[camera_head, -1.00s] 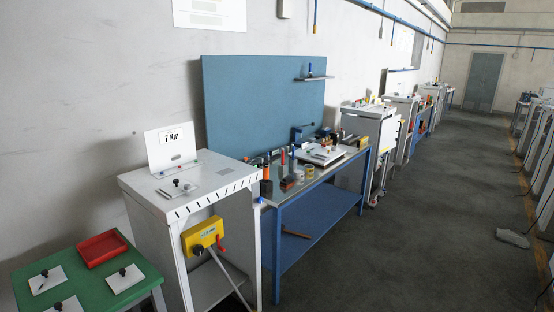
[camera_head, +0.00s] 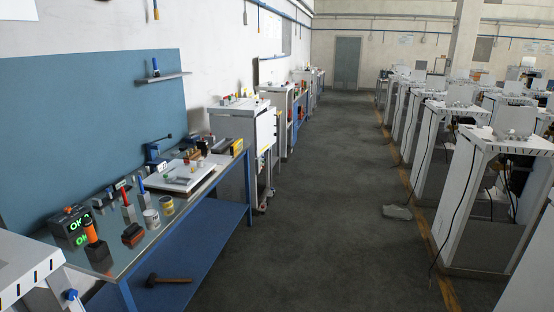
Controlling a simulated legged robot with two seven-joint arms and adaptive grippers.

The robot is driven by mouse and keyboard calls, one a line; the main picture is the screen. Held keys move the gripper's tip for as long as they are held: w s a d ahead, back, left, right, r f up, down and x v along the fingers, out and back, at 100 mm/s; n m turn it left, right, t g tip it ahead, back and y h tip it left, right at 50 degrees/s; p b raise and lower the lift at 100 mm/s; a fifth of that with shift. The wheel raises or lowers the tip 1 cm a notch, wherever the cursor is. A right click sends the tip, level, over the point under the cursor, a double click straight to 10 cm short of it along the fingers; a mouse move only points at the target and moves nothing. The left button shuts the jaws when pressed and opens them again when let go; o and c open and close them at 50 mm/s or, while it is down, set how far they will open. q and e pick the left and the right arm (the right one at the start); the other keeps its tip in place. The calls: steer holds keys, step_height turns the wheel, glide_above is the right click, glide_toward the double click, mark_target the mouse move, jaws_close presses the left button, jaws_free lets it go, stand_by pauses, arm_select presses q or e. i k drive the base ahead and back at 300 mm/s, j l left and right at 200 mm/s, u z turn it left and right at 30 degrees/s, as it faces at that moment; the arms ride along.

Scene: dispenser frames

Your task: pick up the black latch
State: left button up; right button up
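I cannot make out a black latch in the current head view. The small dark parts on white plates on the green table, seen earlier, are out of view. A blue workbench (camera_head: 205,188) with a blue back panel (camera_head: 95,125) stands at the left. On it are an orange-handled tool in a dark block (camera_head: 97,245), a box with green "OK" lights (camera_head: 72,225), cans (camera_head: 151,219) and a white board with small parts (camera_head: 187,175). Neither of my grippers is in view.
A hammer (camera_head: 168,280) lies on the bench's lower shelf. Rows of white workstations (camera_head: 485,190) line the right. A white cabinet corner (camera_head: 25,265) is at lower left.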

mark_target(201, 144)
steer(key=i+z, duration=0.1)
steer(key=i, duration=4.35)
